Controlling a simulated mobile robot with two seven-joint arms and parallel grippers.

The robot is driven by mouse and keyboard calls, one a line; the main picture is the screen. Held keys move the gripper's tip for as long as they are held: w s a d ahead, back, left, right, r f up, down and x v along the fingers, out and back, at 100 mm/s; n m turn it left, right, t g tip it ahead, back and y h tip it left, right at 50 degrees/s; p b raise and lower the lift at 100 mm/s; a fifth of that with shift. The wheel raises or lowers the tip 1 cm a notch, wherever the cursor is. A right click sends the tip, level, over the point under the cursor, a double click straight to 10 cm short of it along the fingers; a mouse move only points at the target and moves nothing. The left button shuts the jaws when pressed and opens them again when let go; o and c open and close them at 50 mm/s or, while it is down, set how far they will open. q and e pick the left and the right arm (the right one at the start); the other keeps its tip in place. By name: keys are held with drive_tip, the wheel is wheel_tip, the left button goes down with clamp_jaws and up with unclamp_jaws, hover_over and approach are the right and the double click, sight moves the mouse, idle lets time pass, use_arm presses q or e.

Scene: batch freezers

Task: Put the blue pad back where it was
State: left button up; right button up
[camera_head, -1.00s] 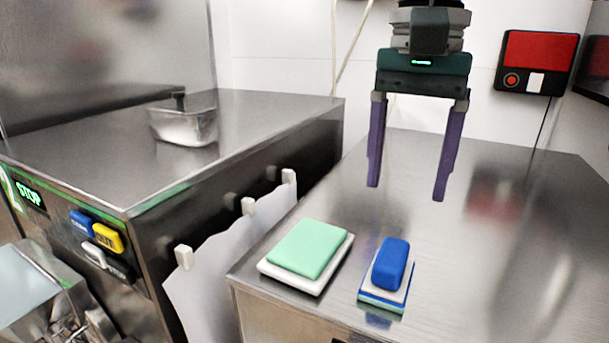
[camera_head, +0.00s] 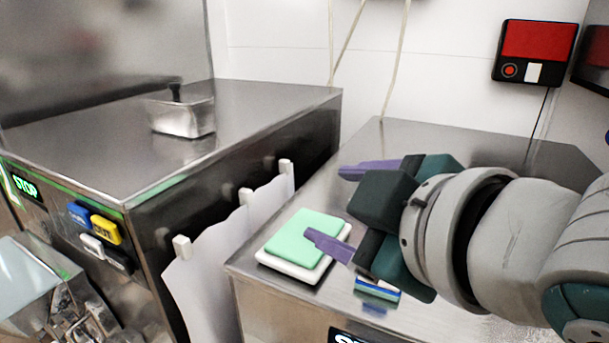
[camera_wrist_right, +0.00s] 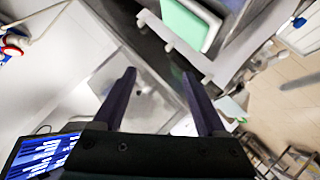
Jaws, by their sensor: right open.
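The blue pad cannot be seen now; my right gripper and arm cover the spot where it lay. Below my gripper, the edge of the white-and-blue layered stack (camera_head: 377,288) shows on the right steel top (camera_head: 262,283). My right gripper (camera_head: 324,202) is open, its purple fingers spread and pointing left over the steel top. One fingertip overlaps the right edge of the green pad (camera_head: 298,236) in the picture; I cannot tell whether they touch. In the right wrist view nothing shows between the fingers of my gripper (camera_wrist_right: 159,73). My left gripper is not in view.
The green pad lies on a white tray (camera_head: 288,268). The left machine (camera_head: 250,110) carries a clear-sided metal container (camera_head: 182,118). White clips (camera_head: 246,195) hold a pale sheet between the machines. A red-and-black box (camera_head: 535,52) hangs on the wall.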

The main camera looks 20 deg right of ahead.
drive_tip(key=s+d+f+m+g, duration=0.1)
drive_tip(key=s+f+m+g, duration=0.2)
drive_tip(key=s, duration=0.6)
drive_tip(key=s+d+f+m+g, duration=0.1)
drive_tip(key=s+f+m+g, duration=0.3)
drive_tip(key=s+f+g, duration=0.2)
drive_tip(key=s+f, duration=0.2)
drive_tip(key=s, duration=0.2)
drive_tip(key=shift+d+f+m+g, duration=0.25)
drive_tip(key=shift+d+m+g, duration=0.05)
drive_tip(key=shift+r+p, duration=0.7)
drive_tip(key=shift+p, duration=0.05)
